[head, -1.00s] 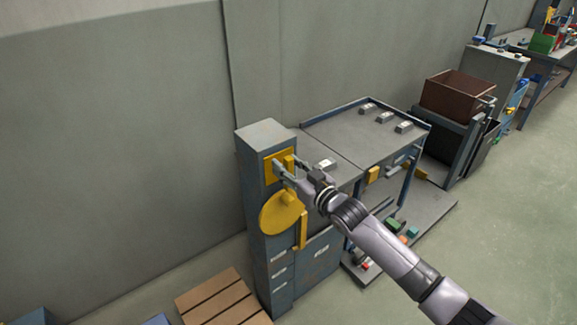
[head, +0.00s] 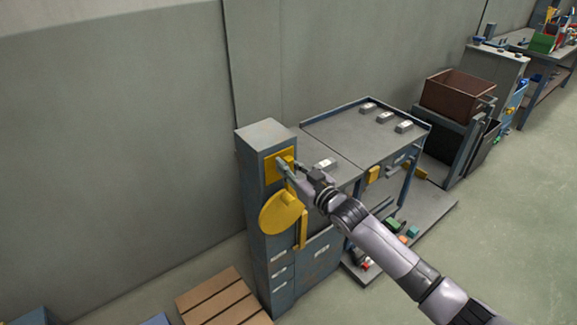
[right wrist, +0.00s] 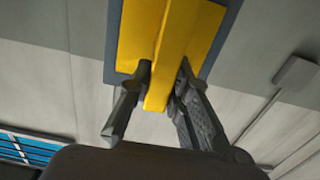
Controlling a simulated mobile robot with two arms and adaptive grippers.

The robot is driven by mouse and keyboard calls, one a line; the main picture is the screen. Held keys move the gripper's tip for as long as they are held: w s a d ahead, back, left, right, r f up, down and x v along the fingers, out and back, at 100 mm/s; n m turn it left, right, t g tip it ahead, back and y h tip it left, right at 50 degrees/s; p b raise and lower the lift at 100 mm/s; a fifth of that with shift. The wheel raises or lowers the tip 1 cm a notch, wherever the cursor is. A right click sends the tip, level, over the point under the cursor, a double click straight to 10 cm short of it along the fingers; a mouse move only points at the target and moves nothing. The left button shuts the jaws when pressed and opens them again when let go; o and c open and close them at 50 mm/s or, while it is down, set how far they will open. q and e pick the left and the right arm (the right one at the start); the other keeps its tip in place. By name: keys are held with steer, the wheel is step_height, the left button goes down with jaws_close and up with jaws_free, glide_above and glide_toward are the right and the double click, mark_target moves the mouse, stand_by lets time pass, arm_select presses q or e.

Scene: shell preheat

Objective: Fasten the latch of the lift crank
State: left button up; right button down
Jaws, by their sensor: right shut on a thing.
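The lift crank's yellow disc (head: 281,213) with a yellow handle bar (head: 303,230) is on the front of a tall blue-grey column (head: 267,134). Above the disc is a yellow plate (head: 271,168) with a raised yellow bar, which I take to be the latch (head: 286,160). My right gripper (head: 289,166) is at this bar. In the right wrist view, the fingers (right wrist: 160,88) are on both sides of the yellow bar (right wrist: 165,92), shut on it, with the yellow plate (right wrist: 137,32) behind. The fingers partly hide the bar in the head view. My left gripper is not in view.
A grey-topped workbench (head: 345,130) with small labelled blocks stands right of the column. A wooden pallet (head: 222,300) lies on the floor in front. A brown bin (head: 457,92) stands farther right. The floor at the right is open.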

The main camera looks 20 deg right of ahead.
steer(key=n, duration=0.2)
steer(key=a+n, duration=0.1)
steer(key=n, duration=0.1)
steer(key=shift+s+f, duration=0.1)
steer(key=shift+s, duration=0.1)
steer(key=n, duration=0.4)
steer(key=shift+s+a+f+n, duration=0.1)
steer(key=shift+a+f+n, duration=0.2)
steer(key=shift+a, duration=0.05)
steer(key=n, duration=0.3)
steer(key=f+n, duration=0.1)
steer(key=shift+s+a+n+b, duration=0.1)
steer(key=shift+a+n+b, duration=0.15)
steer(key=shift+n+b, duration=0.05)
steer(key=shift+a+f+n+b, duration=0.1)
steer(key=shift+f+n+b, duration=0.15)
steer(key=shift+n, duration=0.9)
steer(key=shift+f+n+b, duration=0.15)
steer(key=shift+f+n, duration=0.05)
steer(key=shift+n, duration=0.95)
steer(key=c, duration=1.5)
jaws_free()
